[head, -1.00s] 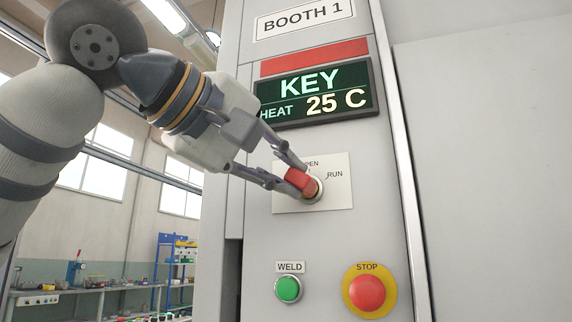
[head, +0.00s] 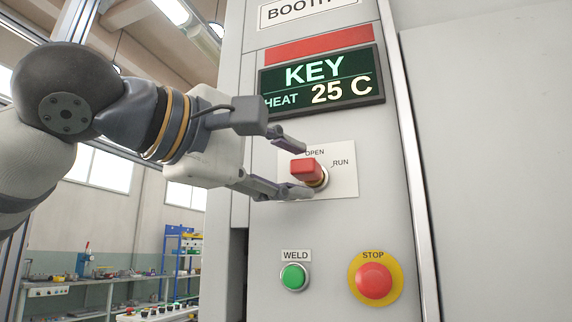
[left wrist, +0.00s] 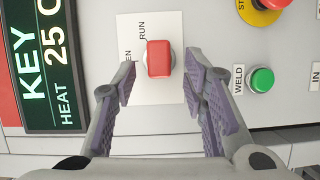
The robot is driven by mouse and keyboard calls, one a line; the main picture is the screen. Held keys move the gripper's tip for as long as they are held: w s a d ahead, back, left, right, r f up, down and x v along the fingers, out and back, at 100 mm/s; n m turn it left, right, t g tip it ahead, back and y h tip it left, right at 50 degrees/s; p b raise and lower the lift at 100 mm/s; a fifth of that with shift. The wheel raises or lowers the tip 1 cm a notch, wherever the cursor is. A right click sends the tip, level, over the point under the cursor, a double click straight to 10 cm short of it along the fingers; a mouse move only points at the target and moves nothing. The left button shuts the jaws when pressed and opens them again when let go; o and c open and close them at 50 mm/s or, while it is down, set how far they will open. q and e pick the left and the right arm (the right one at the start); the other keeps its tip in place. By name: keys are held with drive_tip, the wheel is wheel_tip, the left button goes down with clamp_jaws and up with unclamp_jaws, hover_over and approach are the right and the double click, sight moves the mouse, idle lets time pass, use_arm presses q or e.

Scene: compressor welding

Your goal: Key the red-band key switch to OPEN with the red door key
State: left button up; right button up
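The red door key (head: 304,168) sits in the round key switch on a pale plate (head: 344,185) marked OPEN and RUN. Its red head also shows in the left wrist view (left wrist: 159,58). My left gripper (head: 306,170) is open, with one finger above and one below the key head in the head view. In the left wrist view the fingers (left wrist: 160,80) stand on either side of the key with gaps. A red band (head: 318,50) runs above the display (head: 320,88), which reads KEY and HEAT 25 C. My right gripper is out of view.
Below the switch are a green WELD button (head: 294,277) and a red STOP button (head: 373,281) on a yellow ring. A metal edge strip (head: 408,170) runs down the panel's right side. A workbench (head: 90,281) stands far back left.

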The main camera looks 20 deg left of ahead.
use_arm(q)
drive_tip(key=shift+s, duration=0.1)
drive_tip(key=v, duration=1.2)
idle(1.4)
